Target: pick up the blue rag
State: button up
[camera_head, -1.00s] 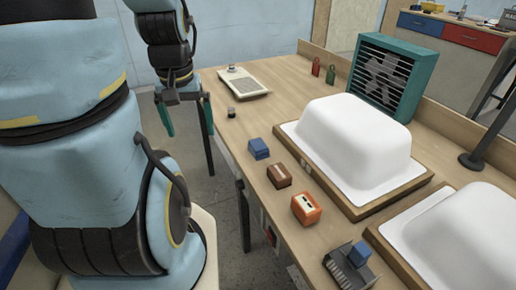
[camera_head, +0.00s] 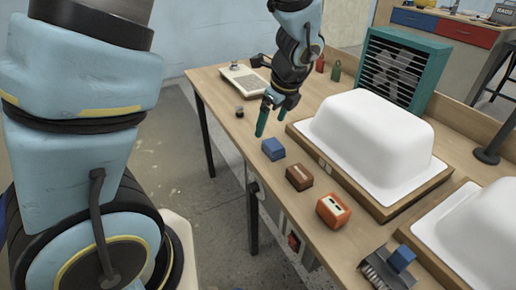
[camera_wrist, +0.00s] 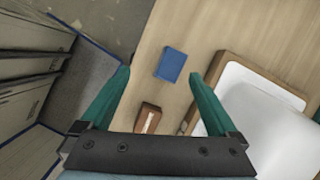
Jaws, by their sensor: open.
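The blue rag (camera_head: 272,149) is a small folded blue block on the wooden table, left of the nearer-back white tub shell. In the wrist view the rag (camera_wrist: 171,65) lies flat beyond the fingertips, roughly midway between them. My gripper (camera_head: 268,116) has green fingers and hangs over the table just behind the rag, above the surface. In the wrist view my gripper (camera_wrist: 162,80) is open, its two green fingers spread wide with nothing between them.
A brown block (camera_head: 299,177) and an orange block (camera_head: 333,210) stand in a row in front of the rag. White tub shells (camera_head: 372,135) on wooden bases fill the right side. A green fan box (camera_head: 388,70) stands behind. A small dark-topped jar (camera_head: 239,111) sits at the left edge.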

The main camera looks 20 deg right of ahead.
aim_at(274, 144)
jog(key=shift+w+d+f+m+t+p, duration=0.1)
jog(key=shift+w+d+f+m+p, duration=0.35)
jog(key=shift+f, duration=1.35)
jog(key=shift+w+d+f+m+t+p, duration=0.15)
jog(key=shift+w+f+m, duration=0.55)
jog(key=shift+f, duration=1.1)
jog(key=shift+w+d+f+m+t+p, duration=0.15)
jog(key=shift+w+d+f+m, duration=0.4)
jog(key=shift+f, duration=1.25)
jog(key=shift+s+a, duration=0.15)
jog(key=c, duration=1.4)
jog(key=shift+r, duration=0.1)
jog(key=shift+c, duration=0.2)
notch_tip(274, 144, up, 10)
jog(key=shift+f+b, duration=0.1)
jog(key=shift+b, duration=0.3)
